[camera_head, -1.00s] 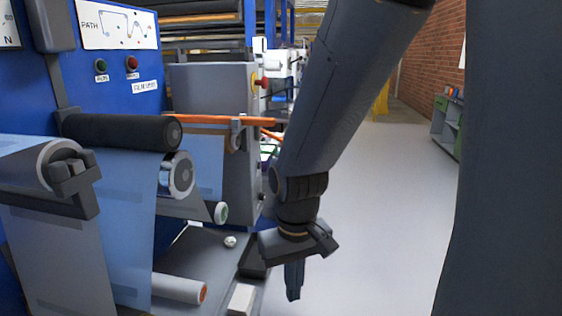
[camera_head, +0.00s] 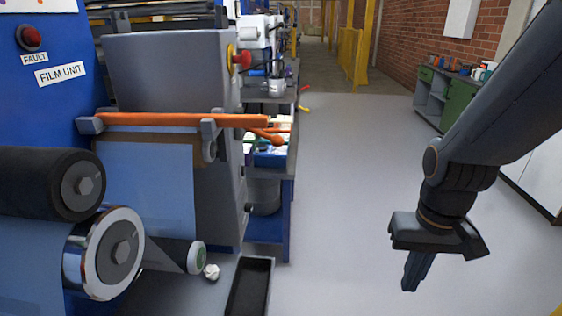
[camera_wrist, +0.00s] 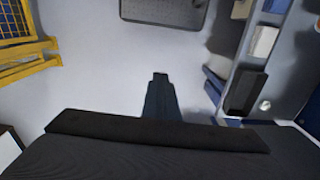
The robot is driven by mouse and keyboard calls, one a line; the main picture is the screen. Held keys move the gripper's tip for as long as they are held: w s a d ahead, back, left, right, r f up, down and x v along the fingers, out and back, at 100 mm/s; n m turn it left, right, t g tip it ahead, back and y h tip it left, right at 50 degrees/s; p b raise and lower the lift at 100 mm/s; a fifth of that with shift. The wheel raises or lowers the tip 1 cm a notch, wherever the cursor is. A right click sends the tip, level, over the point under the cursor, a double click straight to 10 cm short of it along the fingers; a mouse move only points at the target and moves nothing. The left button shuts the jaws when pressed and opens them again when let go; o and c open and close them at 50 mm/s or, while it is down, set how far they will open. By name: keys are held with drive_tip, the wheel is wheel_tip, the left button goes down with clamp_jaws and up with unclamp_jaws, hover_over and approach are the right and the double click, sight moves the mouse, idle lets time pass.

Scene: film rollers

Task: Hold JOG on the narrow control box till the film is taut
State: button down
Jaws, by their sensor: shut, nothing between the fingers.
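The bluish film (camera_head: 150,190) hangs as a sheet below an orange bar, with more of it at the lower left by the rollers. A black roller (camera_head: 60,183) sits above a shiny metal roller (camera_head: 85,262). I see no JOG label and cannot make out the narrow control box. My gripper (camera_head: 412,286) is shut and empty, pointing down over the bare floor at the right, well apart from the film and rollers. In the wrist view its closed fingers (camera_wrist: 160,80) stand over pale floor.
A grey machine cabinet (camera_head: 170,70) carries a red knob on yellow (camera_head: 240,62). The orange bar (camera_head: 190,120) sticks out toward the aisle. A black tray (camera_head: 262,280) lies at the machine's foot. A green cabinet (camera_head: 458,100) stands at the far right. The aisle floor is clear.

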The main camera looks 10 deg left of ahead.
drive_tip(key=shift+w, duration=0.15)
drive_tip(key=shift+w, duration=0.1)
drive_tip(key=w+a+f+t+y+b, duration=0.1)
drive_tip(key=w+a+t, duration=0.2)
drive_tip(key=w, duration=0.6)
drive_tip(key=w+a+f+t+b, duration=0.1)
drive_tip(key=w+a+f+t, duration=0.15)
drive_tip(key=w, duration=0.65)
drive_tip(key=w+a+f+t+y+b, duration=0.1)
drive_tip(key=w+a+t, duration=0.15)
drive_tip(key=w, duration=0.65)
drive_tip(key=w+a+r+n+t+y+b, duration=0.15)
drive_tip(key=w+a+t+y, duration=0.3)
drive_tip(key=w+a, duration=0.5)
drive_tip(key=s+a+r+y+b, duration=0.2)
drive_tip(key=a+y, duration=0.6)
drive_tip(key=a, duration=0.2)
drive_tip(key=shift+s+a+n, duration=0.25)
drive_tip(key=shift+n, duration=0.1)
drive_tip(key=shift+t, duration=0.25)
